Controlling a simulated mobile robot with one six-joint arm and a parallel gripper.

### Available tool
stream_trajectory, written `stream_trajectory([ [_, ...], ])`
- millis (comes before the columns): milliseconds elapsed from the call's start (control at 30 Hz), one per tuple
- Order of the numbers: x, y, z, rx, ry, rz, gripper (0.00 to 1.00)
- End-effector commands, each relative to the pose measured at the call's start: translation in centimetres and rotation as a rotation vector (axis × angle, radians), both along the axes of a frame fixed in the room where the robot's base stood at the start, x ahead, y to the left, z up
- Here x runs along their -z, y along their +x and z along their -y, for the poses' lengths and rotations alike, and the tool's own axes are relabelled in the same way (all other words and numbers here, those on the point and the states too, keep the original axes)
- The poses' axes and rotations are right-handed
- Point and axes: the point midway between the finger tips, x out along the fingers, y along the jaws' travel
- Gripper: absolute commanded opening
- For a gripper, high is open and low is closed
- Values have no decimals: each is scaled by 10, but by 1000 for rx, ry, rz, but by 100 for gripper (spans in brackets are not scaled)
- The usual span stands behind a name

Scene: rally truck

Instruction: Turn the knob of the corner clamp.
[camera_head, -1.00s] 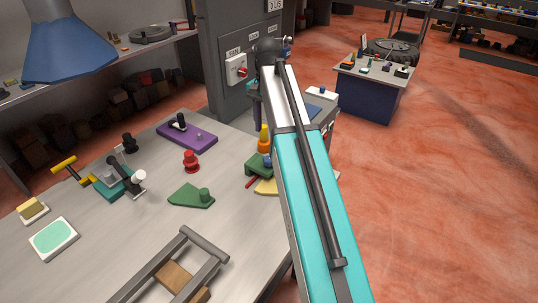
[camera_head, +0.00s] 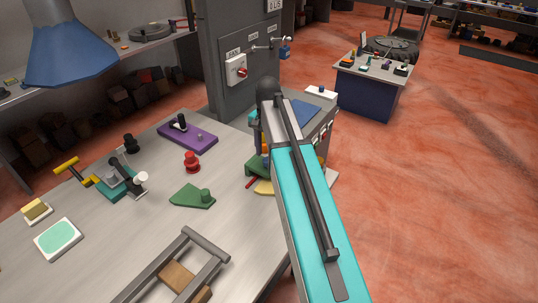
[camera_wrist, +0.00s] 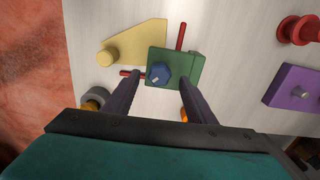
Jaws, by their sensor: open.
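The corner clamp (camera_wrist: 186,66) is a green block with a blue faceted knob (camera_wrist: 160,74) on top and red bars along two sides. In the head view, part of the green clamp (camera_head: 256,167) shows at the bench's right side, with my arm covering the rest. My gripper (camera_wrist: 163,76) is open in the wrist view. Its two dark fingers point at the clamp, with the tips on either side of the knob in the picture. I cannot tell whether they touch it or are still above it. In the head view my arm hides the fingers.
A yellow plate with a round post (camera_wrist: 132,45) lies close beside the clamp. A red spool (camera_head: 192,161), a purple block (camera_head: 187,137) and a green plate (camera_head: 187,195) stand left of it. The bench's right edge is close. A grey panel (camera_head: 231,60) rises behind.

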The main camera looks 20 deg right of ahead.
Motion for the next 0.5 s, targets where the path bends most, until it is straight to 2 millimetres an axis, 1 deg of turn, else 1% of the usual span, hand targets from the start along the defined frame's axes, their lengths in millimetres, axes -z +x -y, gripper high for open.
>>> stream_trajectory([
  [233,18,0,0,-1,0,-1,50],
  [500,22,0,-1,-1,0,0,50],
])
